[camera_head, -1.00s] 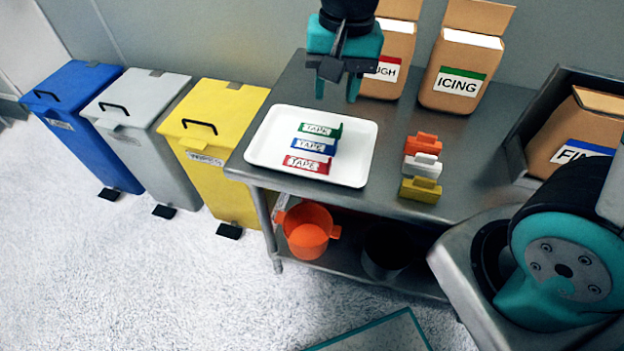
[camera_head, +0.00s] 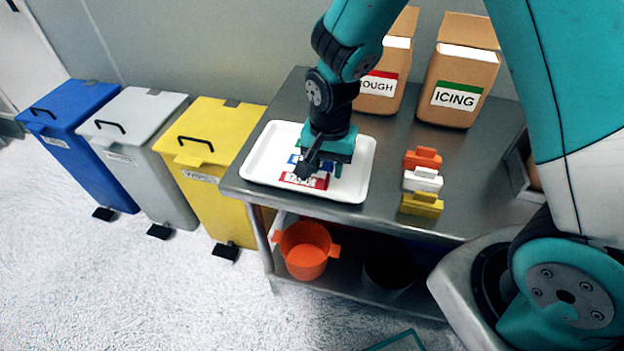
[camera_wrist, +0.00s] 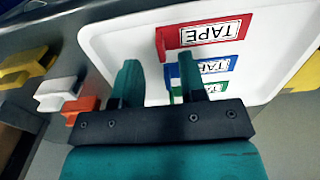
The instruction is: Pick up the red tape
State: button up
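The red tape (camera_head: 292,180) lies on the white tray (camera_head: 258,167), nearest the tray's front edge, partly hidden by my gripper in the head view. In the wrist view the red tape (camera_wrist: 172,38) is at the top with its label showing. The blue tape (camera_wrist: 232,65) and the green tape (camera_wrist: 215,86) lie beside it, partly behind one finger. My gripper (camera_head: 322,168) is low over the tray above the tapes. In the wrist view its two fingers (camera_wrist: 158,66) are apart with nothing between them. I cannot tell whether a finger touches a tape.
Orange, white and yellow clips (camera_head: 422,180) stand on the metal table (camera_head: 470,165) right of the tray. Paper bags (camera_head: 458,75) stand behind. Blue, grey and yellow bins (camera_head: 205,140) are at left. An orange pot (camera_head: 305,250) is on the lower shelf.

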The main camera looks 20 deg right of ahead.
aim_at(327, 178)
notch_tip(327, 178, down, 4)
jog(key=shift+f, duration=0.2)
grip_shut()
jog(key=shift+r, duration=0.1)
